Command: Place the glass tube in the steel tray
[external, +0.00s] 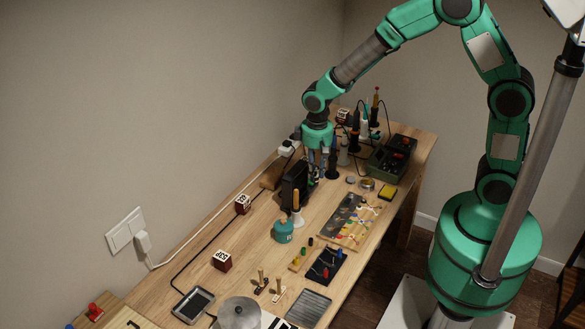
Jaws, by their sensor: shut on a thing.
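My gripper (320,172) points down at the far part of the bench, just right of a black box. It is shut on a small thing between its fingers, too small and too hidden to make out. I cannot pick out the glass tube for certain anywhere else in view. The steel tray (303,308) looks like the flat grey ribbed tray lying at the near edge of the bench, well away from my gripper. Its visible surface looks empty.
The black box (294,183) and an upright wooden-handled tool (296,203) stand close by my gripper. A teal canister (283,231), a parts mat (349,219) and a dark peg block (326,266) lie between it and the tray. A green soldering station (388,163) stands behind right.

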